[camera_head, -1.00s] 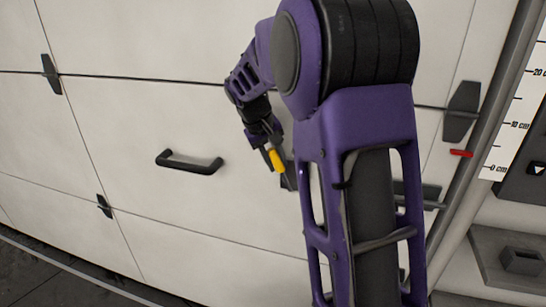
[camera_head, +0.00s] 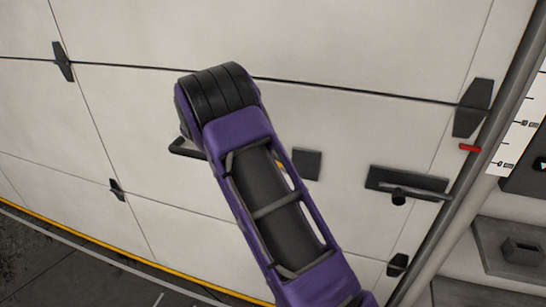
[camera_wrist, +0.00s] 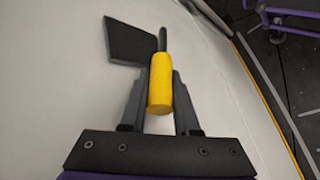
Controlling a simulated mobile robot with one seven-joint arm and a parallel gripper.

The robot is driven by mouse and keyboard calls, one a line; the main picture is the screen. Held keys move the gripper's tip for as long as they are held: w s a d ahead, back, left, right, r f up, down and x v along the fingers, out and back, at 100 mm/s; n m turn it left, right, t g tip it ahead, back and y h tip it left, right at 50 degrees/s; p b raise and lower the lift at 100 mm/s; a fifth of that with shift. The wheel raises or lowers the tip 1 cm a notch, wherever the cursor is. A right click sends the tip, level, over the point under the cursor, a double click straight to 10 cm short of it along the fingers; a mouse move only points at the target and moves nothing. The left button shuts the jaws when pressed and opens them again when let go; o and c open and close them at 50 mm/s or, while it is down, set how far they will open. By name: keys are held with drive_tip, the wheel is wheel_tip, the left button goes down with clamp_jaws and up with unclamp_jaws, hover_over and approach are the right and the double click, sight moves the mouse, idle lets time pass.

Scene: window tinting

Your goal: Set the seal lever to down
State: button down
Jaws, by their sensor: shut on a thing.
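The seal lever has a yellow grip (camera_wrist: 160,88) on a thin dark rod, beside a dark square plate (camera_wrist: 127,40) on the white door panel. The plate also shows in the head view (camera_head: 306,164), just right of my arm. There only a sliver of yellow shows at the arm's edge, left of the plate. My gripper (camera_wrist: 160,74) has its fingers closed on both sides of the yellow grip. In the head view my gripper is hidden behind my arm. The lever's exact angle is hard to tell.
A black door handle (camera_head: 184,149) is partly hidden behind my arm. A dark latch plate with a bar (camera_head: 406,187) is on the door at right, near the door's side rail. A red marker (camera_head: 470,147) and a scale are beyond it. Grey floor lies at lower left.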

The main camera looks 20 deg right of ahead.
drive_tip(key=shift+w+a+f, duration=0.1)
drive_tip(key=shift+f, duration=0.2)
drive_tip(key=shift+h, duration=0.3)
drive_tip(key=c, duration=0.7)
unclamp_jaws()
drive_tip(key=shift+o, duration=0.2)
drive_tip(key=v, duration=1.7)
drive_tip(key=shift+w+a+p, duration=0.15)
drive_tip(key=shift+w+p, duration=0.05)
drive_tip(key=shift+p, duration=0.15)
